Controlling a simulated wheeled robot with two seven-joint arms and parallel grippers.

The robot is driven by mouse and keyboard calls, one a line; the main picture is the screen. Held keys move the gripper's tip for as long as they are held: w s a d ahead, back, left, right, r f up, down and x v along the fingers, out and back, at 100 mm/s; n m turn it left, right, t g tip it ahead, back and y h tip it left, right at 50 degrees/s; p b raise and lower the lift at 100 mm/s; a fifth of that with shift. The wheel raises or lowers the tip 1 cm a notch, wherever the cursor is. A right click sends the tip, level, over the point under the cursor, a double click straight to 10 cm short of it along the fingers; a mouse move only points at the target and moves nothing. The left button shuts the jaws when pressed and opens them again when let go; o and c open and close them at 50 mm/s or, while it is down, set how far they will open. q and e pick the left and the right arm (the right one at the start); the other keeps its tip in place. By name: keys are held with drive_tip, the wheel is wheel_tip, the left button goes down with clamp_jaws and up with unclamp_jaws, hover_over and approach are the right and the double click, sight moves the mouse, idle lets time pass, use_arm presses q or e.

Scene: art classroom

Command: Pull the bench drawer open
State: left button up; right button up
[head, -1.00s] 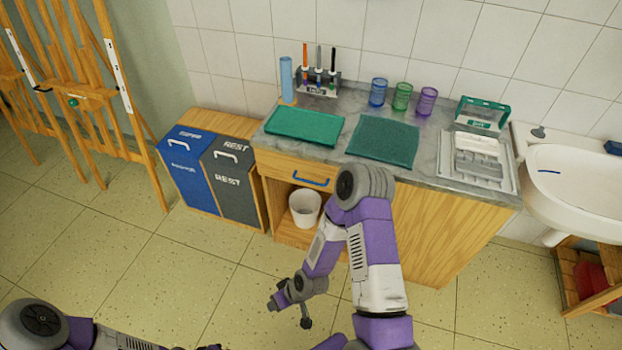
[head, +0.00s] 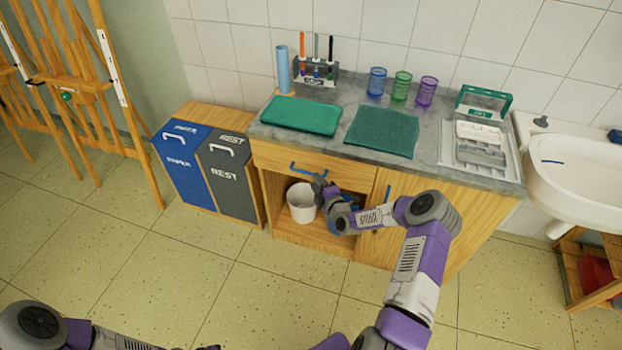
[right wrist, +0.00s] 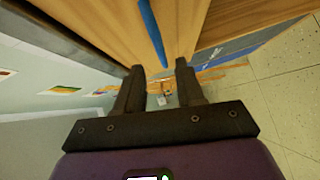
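The bench drawer (head: 275,162) is a light wood front under the grey worktop, flush with the bench. Its blue bar handle (head: 300,168) is on the front; the handle also shows in the right wrist view (right wrist: 152,32). My right gripper (head: 319,180) is at the right end of the handle, just in front of the drawer. In the right wrist view its two dark fingers (right wrist: 159,70) are apart with nothing between them, and the handle lies beyond their tips. My left arm is at the lower left; its gripper does not show.
Below the drawer is an open compartment with a white bin (head: 301,203). A wooden door (head: 405,185) is to its right. Blue and grey recycling bins (head: 205,170) stand left. Trays, cups and a pen rack are on the worktop (head: 345,105). The floor in front is clear.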

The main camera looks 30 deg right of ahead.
drive_tip(key=w, duration=0.3)
drive_tip(key=w+b, duration=0.1)
drive_tip(key=shift+w+d+f, duration=0.1)
drive_tip(key=shift+w+f, duration=0.2)
drive_tip(key=shift+f, duration=0.1)
clamp_jaws()
